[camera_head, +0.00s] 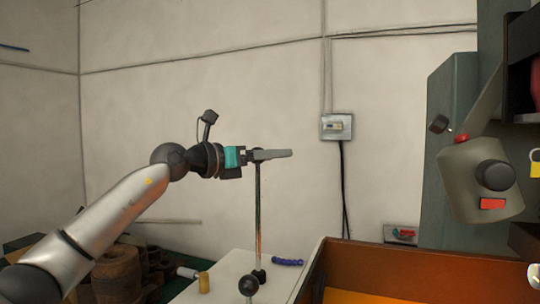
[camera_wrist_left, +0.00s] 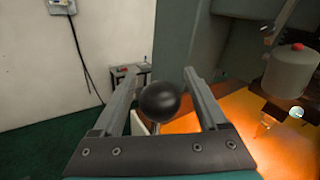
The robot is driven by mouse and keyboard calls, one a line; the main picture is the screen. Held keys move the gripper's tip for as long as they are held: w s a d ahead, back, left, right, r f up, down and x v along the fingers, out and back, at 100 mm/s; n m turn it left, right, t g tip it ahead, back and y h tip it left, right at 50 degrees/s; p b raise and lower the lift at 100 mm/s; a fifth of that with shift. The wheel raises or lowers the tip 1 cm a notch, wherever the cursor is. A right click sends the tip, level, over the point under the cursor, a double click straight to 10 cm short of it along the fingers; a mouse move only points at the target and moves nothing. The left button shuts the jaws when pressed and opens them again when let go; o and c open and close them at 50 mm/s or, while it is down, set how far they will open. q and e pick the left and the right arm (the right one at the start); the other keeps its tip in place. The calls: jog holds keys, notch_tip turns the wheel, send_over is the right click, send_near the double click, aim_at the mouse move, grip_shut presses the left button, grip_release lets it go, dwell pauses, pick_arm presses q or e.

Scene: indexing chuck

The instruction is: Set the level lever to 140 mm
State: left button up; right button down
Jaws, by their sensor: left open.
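My left gripper (camera_head: 278,154) reaches in from the left at the top of an upright metal rod (camera_head: 258,215). The rod stands on a pale surface, with a dark foot. In the left wrist view a black ball knob (camera_wrist_left: 160,101) lies between the two spread fingers, with bare space around it. The knob looks like the top of that rod, and the gripper hides it in the head view. I cannot tell whether a finger touches it. A second dark ball knob (camera_head: 248,286) stands lower, near the bottom edge. No millimetre scale is readable. My right gripper is not in view.
An orange-lined tray (camera_head: 395,264) fills the lower right. A grey machine column (camera_head: 450,120) and a grey rounded housing (camera_head: 485,180) with red parts stand at right. Brown round parts (camera_head: 115,270) lie at lower left. A blue item (camera_head: 287,262) lies near the rod's foot.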

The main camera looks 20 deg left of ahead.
pick_arm(q)
grip_shut()
dwell(0.4)
dwell(0.9)
